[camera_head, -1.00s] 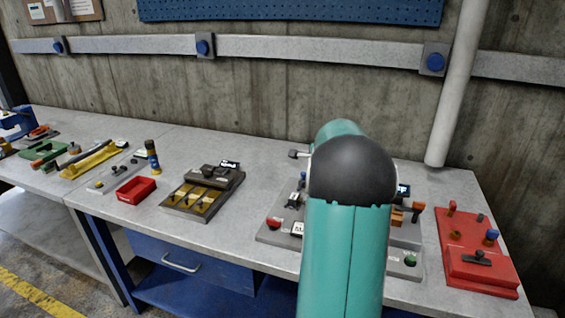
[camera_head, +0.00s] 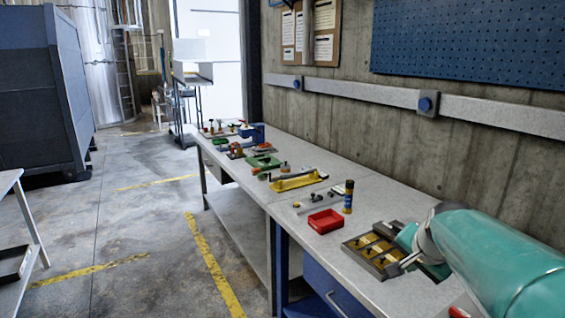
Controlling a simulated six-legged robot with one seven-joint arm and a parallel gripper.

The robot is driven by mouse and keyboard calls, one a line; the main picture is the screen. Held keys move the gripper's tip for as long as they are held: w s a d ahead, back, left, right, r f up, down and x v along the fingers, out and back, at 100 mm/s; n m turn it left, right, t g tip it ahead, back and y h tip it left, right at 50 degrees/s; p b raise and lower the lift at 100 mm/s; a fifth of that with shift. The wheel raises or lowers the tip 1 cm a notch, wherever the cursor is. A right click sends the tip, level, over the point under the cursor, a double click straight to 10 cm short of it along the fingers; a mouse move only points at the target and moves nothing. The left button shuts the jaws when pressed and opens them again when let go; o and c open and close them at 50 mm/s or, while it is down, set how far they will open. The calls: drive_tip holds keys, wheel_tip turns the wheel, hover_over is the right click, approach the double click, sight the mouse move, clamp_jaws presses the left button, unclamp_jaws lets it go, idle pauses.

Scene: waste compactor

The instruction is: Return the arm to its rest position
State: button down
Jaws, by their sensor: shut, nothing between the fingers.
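My teal arm comes in from the right edge and reaches left over the workbench (camera_head: 255,185). My gripper (camera_head: 408,261) shows only as a small pale shape at the arm's end, low over or in front of that console. It looks shut and holds nothing that I can see. I cannot tell whether it touches the console. The arm hides the bench's right part.
A large dark blue container (camera_head: 45,90) is at the left. The floor between (camera_head: 150,235) is open.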

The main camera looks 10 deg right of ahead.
drive_tip(key=s+a+f+n+g+y, duration=0.1)
drive_tip(key=s+a+f+n, duration=0.2)
drive_tip(key=s+a+n, duration=0.8)
drive_tip(key=s+a, duration=0.5)
drive_tip(key=a, duration=0.1)
drive_tip(key=shift+s+a+n+y, duration=0.3)
drive_tip(key=shift+s, duration=0.05)
